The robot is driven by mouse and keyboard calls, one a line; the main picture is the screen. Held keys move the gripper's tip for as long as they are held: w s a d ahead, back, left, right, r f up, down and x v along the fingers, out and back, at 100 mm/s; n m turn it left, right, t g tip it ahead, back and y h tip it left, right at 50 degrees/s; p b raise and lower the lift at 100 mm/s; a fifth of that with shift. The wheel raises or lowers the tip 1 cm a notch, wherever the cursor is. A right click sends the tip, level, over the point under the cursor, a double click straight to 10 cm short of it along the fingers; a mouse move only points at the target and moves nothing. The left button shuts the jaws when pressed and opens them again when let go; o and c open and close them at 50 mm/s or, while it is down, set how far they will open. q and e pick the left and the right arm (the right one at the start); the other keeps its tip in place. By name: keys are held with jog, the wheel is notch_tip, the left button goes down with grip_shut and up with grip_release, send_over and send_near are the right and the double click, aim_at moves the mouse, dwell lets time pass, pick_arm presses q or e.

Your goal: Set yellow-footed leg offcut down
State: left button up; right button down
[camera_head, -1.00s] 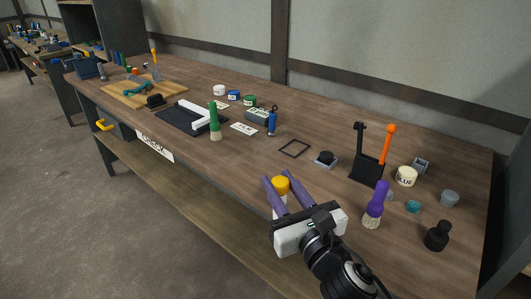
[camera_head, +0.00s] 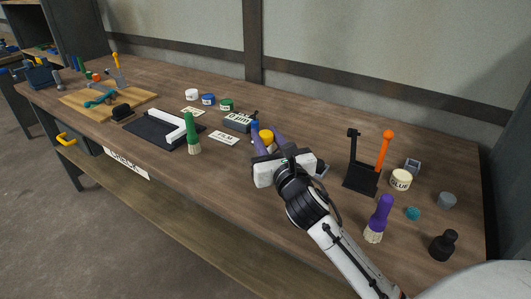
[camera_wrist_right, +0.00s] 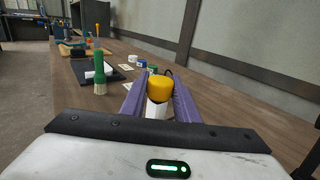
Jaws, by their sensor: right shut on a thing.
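The yellow-footed leg offcut (camera_head: 266,136) is white with a yellow cap on top. It also shows in the right wrist view (camera_wrist_right: 159,90), upright between the two purple fingers. My right gripper (camera_head: 267,138) is shut on it, over the middle of the bench. Its lower end is hidden by the gripper in the head view, so I cannot tell whether it touches the bench. My left gripper is not in view.
Behind the gripper stand a grey labelled box (camera_head: 238,122) and a blue bottle (camera_head: 255,127). A green-handled brush (camera_head: 190,132) stands to the left, near a black mat (camera_head: 150,134). A black holder (camera_head: 360,176), glue pot (camera_head: 400,180) and purple-handled brush (camera_head: 378,219) are on the right.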

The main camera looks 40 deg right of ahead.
jog(key=shift+f+b, duration=0.35)
jog(key=shift+f, duration=1.35)
jog(key=shift+f, duration=0.1)
jog(key=c, duration=1.4)
grip_release()
jog(key=shift+o, duration=0.2)
jog(key=v, duration=1.2)
jog(key=shift+b, duration=0.35)
